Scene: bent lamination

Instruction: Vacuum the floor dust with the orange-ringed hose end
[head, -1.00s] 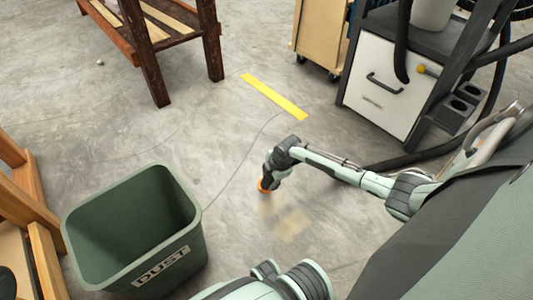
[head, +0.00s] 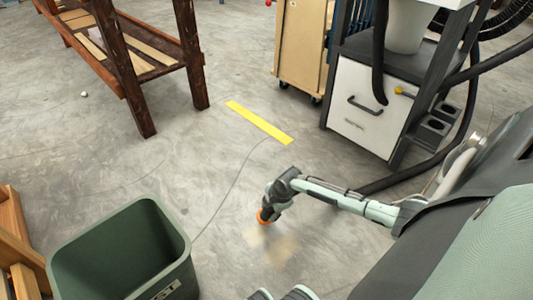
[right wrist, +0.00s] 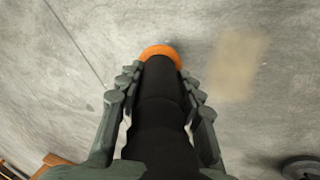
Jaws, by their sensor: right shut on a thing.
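My right gripper (head: 275,203) is shut on the black hose end. The hose end (right wrist: 160,100) fills the middle of the right wrist view, between the fingers of the gripper (right wrist: 160,92). Its orange ring (head: 264,217) points down at or close to the floor; contact cannot be told. The floor dust is a pale tan patch (head: 275,246) just below and right of the ring in the head view. In the right wrist view the dust (right wrist: 237,62) lies right of the orange ring (right wrist: 160,53). My left gripper is not in view.
A green dust bin (head: 62,250) stands at the lower left. A yellow floor strip (head: 258,122) and a thin dark line lie beyond the gripper. A white-drawer cart (head: 365,100) with black hoses stands at the upper right. A wooden bench (head: 190,60) is at the upper left.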

